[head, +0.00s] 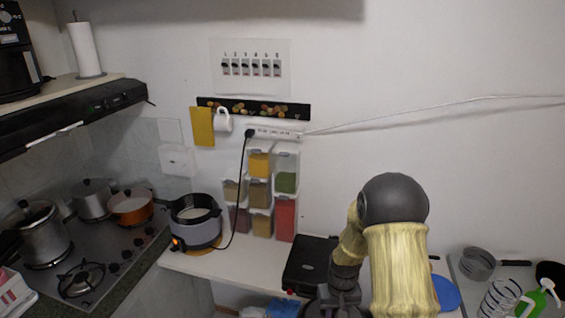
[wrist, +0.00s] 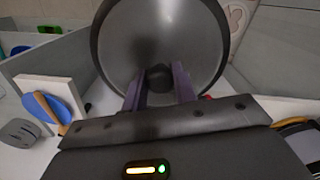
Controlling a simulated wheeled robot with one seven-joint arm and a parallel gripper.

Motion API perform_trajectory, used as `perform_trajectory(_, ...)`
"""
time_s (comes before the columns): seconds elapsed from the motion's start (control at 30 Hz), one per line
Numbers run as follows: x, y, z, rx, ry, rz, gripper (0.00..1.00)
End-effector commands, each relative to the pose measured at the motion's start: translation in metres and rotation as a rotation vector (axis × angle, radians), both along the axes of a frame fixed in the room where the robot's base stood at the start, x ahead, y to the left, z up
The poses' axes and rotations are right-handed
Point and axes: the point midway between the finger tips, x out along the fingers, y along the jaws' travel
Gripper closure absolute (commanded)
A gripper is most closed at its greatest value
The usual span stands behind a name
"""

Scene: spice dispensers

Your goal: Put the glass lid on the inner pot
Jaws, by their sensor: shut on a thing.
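The glass lid (wrist: 200,45) fills the upper middle of the wrist view, a round grey-tinted disc with a dark rim. My gripper (wrist: 158,78) has its two purple fingers shut on the dark knob at the lid's centre. The lid and gripper do not show in the head view; only my arm shows there, at lower right. A grey and black cooker (head: 196,222) stands on the white counter, left of centre in the head view. Its top is open, and a pale-lined inner pot (head: 192,213) appears to sit in it.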

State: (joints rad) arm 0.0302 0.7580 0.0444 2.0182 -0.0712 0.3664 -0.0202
Motion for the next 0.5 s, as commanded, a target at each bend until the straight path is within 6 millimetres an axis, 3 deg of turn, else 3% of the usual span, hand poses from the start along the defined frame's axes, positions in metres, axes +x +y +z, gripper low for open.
perform_trajectory(0.3, -0.006, -0.001, -0.093, -0.002, 0.005, -0.059, 1.0)
perform_trajectory(0.4, -0.009, -0.005, -0.114, -0.004, 0.003, -0.084, 1.0)
perform_trajectory(0.5, -0.009, -0.007, -0.122, -0.005, 0.0, -0.095, 1.0)
